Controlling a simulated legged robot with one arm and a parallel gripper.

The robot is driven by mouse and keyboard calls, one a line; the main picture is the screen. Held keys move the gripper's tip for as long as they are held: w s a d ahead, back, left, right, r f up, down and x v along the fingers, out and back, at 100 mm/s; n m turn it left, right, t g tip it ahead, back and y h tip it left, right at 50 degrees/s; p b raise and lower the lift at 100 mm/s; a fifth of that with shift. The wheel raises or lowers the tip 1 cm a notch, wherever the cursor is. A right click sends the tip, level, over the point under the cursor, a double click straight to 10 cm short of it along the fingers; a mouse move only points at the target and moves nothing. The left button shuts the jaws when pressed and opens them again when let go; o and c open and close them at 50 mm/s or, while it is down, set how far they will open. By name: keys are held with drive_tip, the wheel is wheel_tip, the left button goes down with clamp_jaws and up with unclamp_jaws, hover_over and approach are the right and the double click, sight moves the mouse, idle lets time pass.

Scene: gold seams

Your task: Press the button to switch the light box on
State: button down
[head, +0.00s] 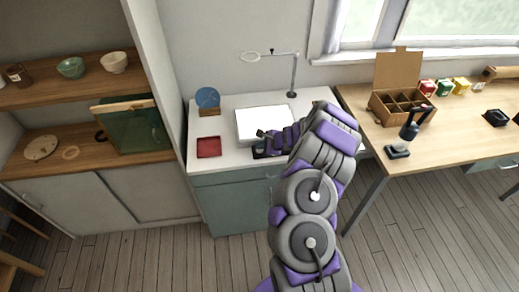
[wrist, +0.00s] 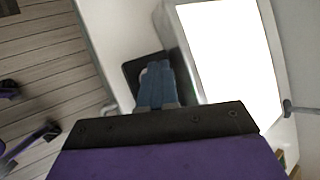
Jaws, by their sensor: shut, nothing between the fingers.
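The light box (head: 262,122) lies on the white counter as a pale-framed panel. Its face is plain bright white, and in the wrist view the panel (wrist: 228,62) is evenly white and looks lit. A dark button unit (head: 260,153) sits at its front edge, partly behind my arm. In the wrist view the dark base (wrist: 132,68) shows a pale round part beside my fingers, mostly hidden. My gripper (head: 262,134) is shut and empty, with its fingertips (wrist: 157,66) over the button unit. I cannot tell whether they touch it.
A red tray (head: 208,147) and a blue disc on a wooden stand (head: 207,98) are at the counter's left. A lamp-like stand (head: 293,80) rises behind the light box. A wooden table (head: 450,132) with a compartment box (head: 398,107) is at right.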

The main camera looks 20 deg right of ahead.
sight(261, 151)
drive_tip(key=shift+r, duration=0.3)
drive_tip(key=shift+r+p, duration=2.2)
drive_tip(key=shift+r, duration=0.75)
